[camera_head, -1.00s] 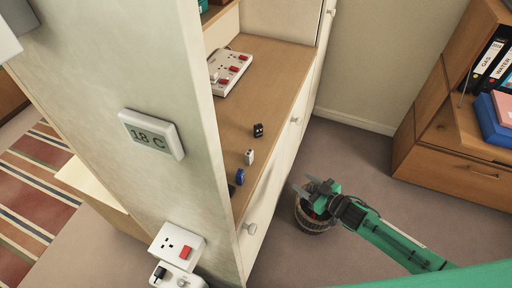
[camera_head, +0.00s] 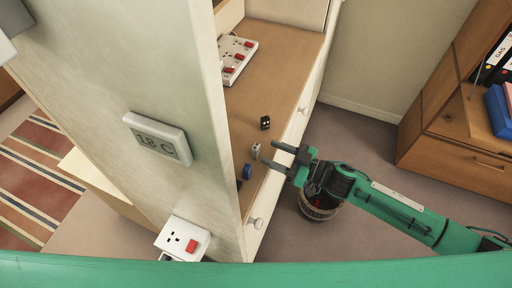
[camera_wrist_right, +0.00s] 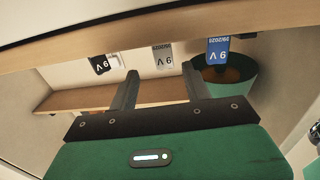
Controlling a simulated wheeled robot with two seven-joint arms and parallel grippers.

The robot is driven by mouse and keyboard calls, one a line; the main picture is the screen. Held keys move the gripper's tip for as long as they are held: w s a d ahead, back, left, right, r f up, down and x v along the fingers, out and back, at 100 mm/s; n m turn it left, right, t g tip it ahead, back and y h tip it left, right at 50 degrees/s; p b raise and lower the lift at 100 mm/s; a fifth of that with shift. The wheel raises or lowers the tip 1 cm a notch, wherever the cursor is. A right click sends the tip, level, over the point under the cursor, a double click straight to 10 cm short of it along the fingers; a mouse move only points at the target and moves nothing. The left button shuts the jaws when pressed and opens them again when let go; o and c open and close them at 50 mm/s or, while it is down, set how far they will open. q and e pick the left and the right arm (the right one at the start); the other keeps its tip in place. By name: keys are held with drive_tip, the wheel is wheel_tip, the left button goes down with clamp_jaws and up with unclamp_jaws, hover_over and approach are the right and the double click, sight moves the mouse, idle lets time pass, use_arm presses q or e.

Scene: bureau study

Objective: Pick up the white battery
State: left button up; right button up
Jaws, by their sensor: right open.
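The white battery (camera_head: 256,151) stands on the wooden desk top near its front edge, between the black battery (camera_head: 265,122) and the blue battery (camera_head: 247,171). In the right wrist view the white battery (camera_wrist_right: 162,57) shows beyond and between my fingers, with the black battery (camera_wrist_right: 99,64) to its left and the blue battery (camera_wrist_right: 217,49) to its right. My right gripper (camera_head: 277,155) is open and empty, its fingertips just right of the white battery at the desk edge. In the right wrist view the gripper (camera_wrist_right: 158,82) points towards it. My left gripper is not in view.
A white socket strip (camera_head: 236,56) lies farther back on the desk (camera_head: 285,75). A tall pale panel with a thermostat (camera_head: 158,138) stands at left. A basket (camera_head: 318,208) sits on the floor below my right arm. A wooden cabinet (camera_head: 455,150) stands at right.

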sight(256, 146)
drive_tip(key=shift+w+a+r, duration=0.1)
drive_tip(key=shift+w+a, duration=0.05)
drive_tip(key=shift+a, duration=0.3)
drive_tip(key=a, duration=0.1)
drive_tip(key=w+a+p, duration=0.1)
drive_tip(key=a+r+p, duration=0.1)
drive_tip(key=a, duration=0.1)
drive_tip(key=shift+w, duration=0.2)
drive_tip(key=shift+w+a+f, duration=0.1)
drive_tip(key=shift+w+a, duration=0.1)
drive_tip(key=shift+a, duration=0.15)
drive_tip(key=c, duration=1.1)
drive_tip(key=shift+o, duration=0.2)
wheel_tip(256, 146, up, 20)
